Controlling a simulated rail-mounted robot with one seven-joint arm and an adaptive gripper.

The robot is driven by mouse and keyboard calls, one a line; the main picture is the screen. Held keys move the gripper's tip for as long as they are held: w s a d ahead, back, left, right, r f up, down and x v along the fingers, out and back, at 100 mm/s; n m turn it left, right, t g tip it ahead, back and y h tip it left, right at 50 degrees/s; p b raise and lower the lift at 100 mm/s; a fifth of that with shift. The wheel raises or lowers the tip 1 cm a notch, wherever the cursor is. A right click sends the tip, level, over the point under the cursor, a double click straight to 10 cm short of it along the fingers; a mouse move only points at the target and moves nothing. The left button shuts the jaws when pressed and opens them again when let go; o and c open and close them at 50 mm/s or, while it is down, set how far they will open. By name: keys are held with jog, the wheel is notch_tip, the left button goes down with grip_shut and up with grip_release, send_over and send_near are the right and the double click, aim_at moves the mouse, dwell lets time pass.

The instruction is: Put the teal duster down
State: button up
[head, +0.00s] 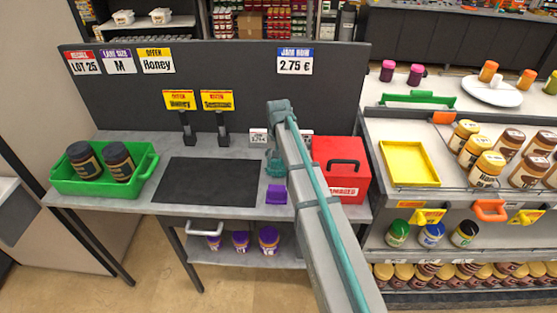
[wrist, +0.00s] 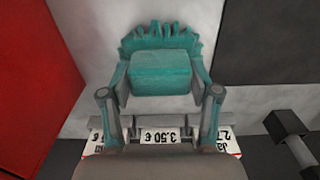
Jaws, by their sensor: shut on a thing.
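The teal duster (wrist: 161,73) is between the fingers of my gripper (wrist: 160,88) in the wrist view, with its wavy edge toward the top of the picture. My gripper is shut on its block-like body. In the head view, the duster (head: 276,168) shows as a small teal patch beside my arm, over the grey counter (head: 225,209) between the dark mat and the red box. My arm hides part of it there. I cannot tell whether the duster touches the counter.
The dark mat (head: 208,182) is bare. The red box (head: 341,185) stands on the right, and a small purple item (head: 276,195) is at the mat's right edge. A green crate (head: 130,187) with two jars is on the left. Price tags (wrist: 159,136) stand behind.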

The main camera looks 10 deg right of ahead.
jog(key=shift+f, duration=0.1)
jog(key=o, duration=1)
notch_tip(320, 180, up, 12)
jog(key=b, duration=0.2)
jog(key=shift+b, duration=0.4)
